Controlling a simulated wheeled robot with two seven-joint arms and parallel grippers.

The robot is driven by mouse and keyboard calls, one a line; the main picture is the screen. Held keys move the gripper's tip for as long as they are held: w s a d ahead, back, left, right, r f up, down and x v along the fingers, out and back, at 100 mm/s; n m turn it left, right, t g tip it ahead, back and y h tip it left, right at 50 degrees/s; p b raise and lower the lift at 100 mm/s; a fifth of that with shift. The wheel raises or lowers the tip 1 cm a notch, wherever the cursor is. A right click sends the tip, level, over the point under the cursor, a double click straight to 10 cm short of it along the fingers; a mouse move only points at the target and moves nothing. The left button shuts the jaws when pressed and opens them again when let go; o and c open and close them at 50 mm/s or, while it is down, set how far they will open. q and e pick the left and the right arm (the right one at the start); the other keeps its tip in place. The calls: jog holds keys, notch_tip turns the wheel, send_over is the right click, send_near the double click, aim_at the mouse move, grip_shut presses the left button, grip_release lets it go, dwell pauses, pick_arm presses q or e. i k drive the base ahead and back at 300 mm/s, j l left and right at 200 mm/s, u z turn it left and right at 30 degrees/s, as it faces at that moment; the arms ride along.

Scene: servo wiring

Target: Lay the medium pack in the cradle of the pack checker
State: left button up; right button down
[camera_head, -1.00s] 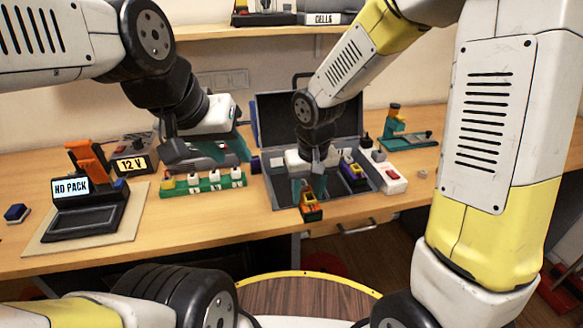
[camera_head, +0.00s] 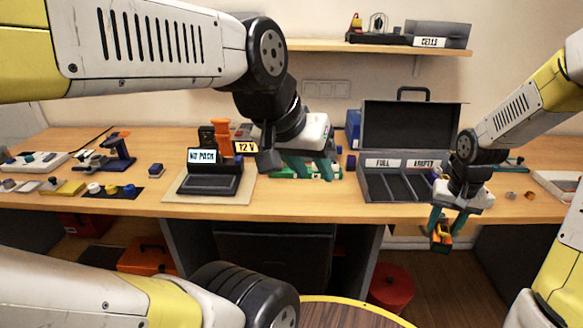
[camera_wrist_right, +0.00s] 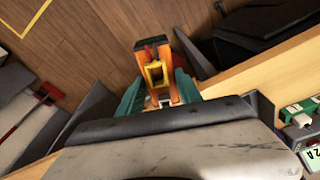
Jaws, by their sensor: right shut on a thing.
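The pack checker (camera_head: 212,197) stands on a pale board left of centre in the head view. Its screen reads NO PACK and its dark cradle (camera_head: 209,184) looks empty. My right gripper (camera_head: 444,231) is shut on an orange pack with a dark end (camera_head: 441,238), held in front of the table edge, far right of the checker. The right wrist view shows the pack (camera_wrist_right: 155,75) with a yellow part on it, between the teal fingers. I cannot tell its size class. My left gripper (camera_head: 309,168) is open and empty, right of the checker, over a green strip.
An open grey case (camera_head: 410,194) with FULL and EMPTY labels stands between checker and right gripper. A 12 V box (camera_head: 245,147) and an orange upright tool (camera_head: 222,137) stand behind the checker. My left arm spans above it. Small parts lie at the far left.

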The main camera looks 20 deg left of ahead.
aim_at(211, 183)
jog(key=j, duration=0.45)
jog(key=k+j+z, duration=0.1)
jog(key=j, duration=0.4)
jog(key=k+j, duration=0.1)
jog(key=j, duration=0.35)
jog(key=k+j+z, duration=0.1)
jog(key=j, duration=0.35)
jog(key=k+j, duration=0.1)
jog(key=j, duration=0.35)
jog(key=j+z, duration=0.1)
jog(key=j, duration=0.5)
jog(key=k+j+z, duration=0.1)
jog(key=j, duration=0.5)
jog(key=j+z, duration=0.1)
jog(key=j, duration=0.5)
jog(key=i, duration=0.15)
